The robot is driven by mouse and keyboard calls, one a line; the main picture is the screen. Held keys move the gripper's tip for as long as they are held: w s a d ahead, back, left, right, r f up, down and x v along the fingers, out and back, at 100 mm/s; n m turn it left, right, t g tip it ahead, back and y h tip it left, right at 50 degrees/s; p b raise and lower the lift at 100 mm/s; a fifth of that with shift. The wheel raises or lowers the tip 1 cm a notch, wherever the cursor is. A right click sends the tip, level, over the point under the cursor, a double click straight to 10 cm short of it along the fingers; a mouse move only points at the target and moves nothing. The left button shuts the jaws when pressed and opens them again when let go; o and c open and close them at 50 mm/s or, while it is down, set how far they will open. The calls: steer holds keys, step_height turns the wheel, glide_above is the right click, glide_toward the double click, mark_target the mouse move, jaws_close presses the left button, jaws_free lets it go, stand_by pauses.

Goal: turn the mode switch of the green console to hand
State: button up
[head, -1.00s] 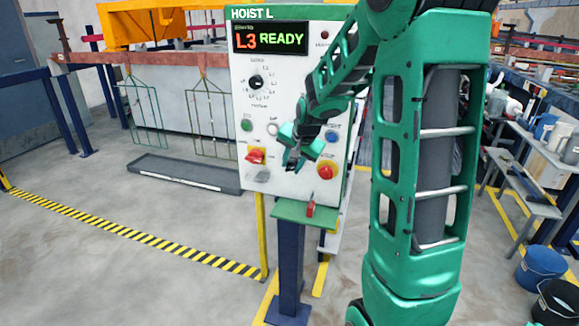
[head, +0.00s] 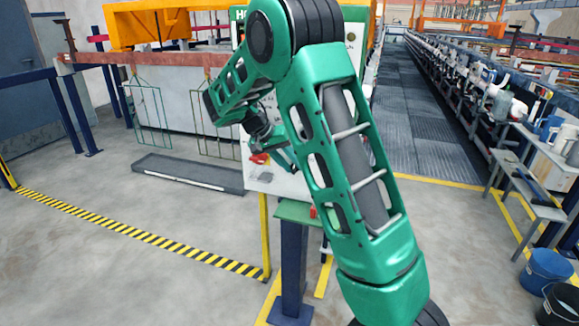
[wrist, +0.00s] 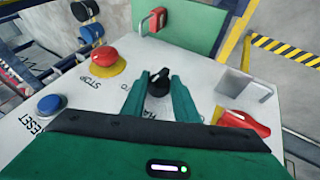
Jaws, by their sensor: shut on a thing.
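The green-topped hoist console (head: 239,12) stands ahead in the head view, its white panel mostly hidden by my arm. In the wrist view, the mode switch (wrist: 158,81) is a small black knob on the panel (wrist: 195,85). My gripper (wrist: 159,88) has its two green fingers on either side of this knob and is shut on it. Lettering beside the knob is partly covered by the fingers, and I cannot tell which position the knob points to. In the head view my gripper (head: 286,160) is at the lower panel, partly hidden by my arm.
In the wrist view, a red stop button (wrist: 104,57) and a blue reset button (wrist: 50,104) lie left of my gripper. A red switch (wrist: 243,122) and a grey flap (wrist: 246,86) lie close on its right. A green shelf (wrist: 196,25) bears a red item (wrist: 154,20).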

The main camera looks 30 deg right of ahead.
steer(key=shift+w+a+g+h, duration=0.1)
steer(key=shift+w+g+h, duration=0.1)
steer(key=shift+g+h, duration=0.2)
steer(key=shift+n, duration=0.3)
steer(key=o, duration=1.1)
steer(key=shift+c, duration=0.2)
steer(key=v, duration=1)
steer(key=shift+w+a, duration=0.3)
steer(key=shift+r, duration=0.15)
